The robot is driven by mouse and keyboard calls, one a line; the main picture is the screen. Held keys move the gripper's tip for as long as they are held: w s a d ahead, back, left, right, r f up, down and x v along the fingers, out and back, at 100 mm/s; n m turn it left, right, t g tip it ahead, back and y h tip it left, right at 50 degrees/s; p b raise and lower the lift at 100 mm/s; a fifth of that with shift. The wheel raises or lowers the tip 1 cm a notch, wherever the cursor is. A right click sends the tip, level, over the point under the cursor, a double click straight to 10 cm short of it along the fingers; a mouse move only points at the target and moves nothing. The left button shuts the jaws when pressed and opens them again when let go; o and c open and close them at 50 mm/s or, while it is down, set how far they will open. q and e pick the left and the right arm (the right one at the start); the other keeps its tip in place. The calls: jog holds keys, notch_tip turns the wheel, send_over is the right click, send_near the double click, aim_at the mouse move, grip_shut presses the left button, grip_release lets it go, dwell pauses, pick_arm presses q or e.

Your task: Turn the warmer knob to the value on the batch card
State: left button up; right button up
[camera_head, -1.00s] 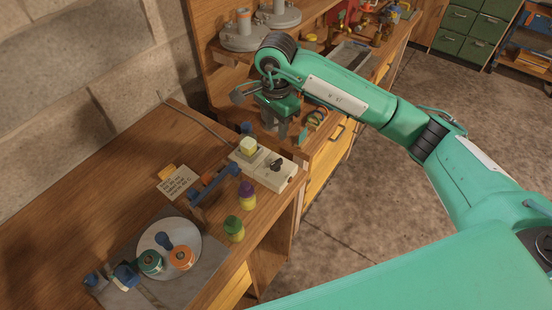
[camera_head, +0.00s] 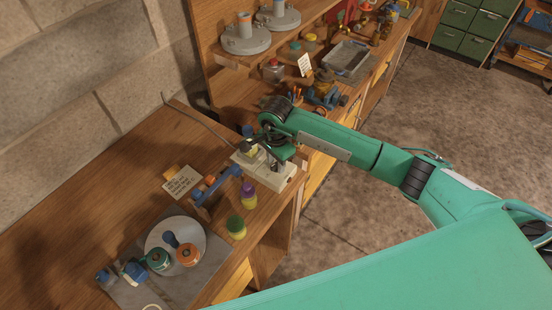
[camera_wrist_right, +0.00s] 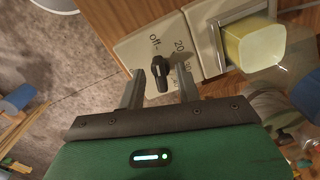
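The warmer (camera_head: 280,185) is a cream box on the wooden bench, with a pale yellow block at its left. In the right wrist view its black knob (camera_wrist_right: 158,74) stands on the cream face (camera_wrist_right: 135,46), near the printed marks "off" and "20". Its upper end points roughly toward "off". My right gripper (camera_wrist_right: 160,82) is open, with one finger on each side of the knob; contact is not clear. In the head view this gripper (camera_head: 275,163) is over the warmer and hides the knob. The batch card (camera_head: 182,182) lies left of it, its writing too small to read.
A blue-handled tool (camera_head: 217,184), a purple-capped bottle (camera_head: 248,196) and a green-capped bottle (camera_head: 236,228) stand close to the warmer. A round plate (camera_head: 189,228) with jars is at the front left. The bench's left part is bare.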

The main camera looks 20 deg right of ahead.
grip_shut()
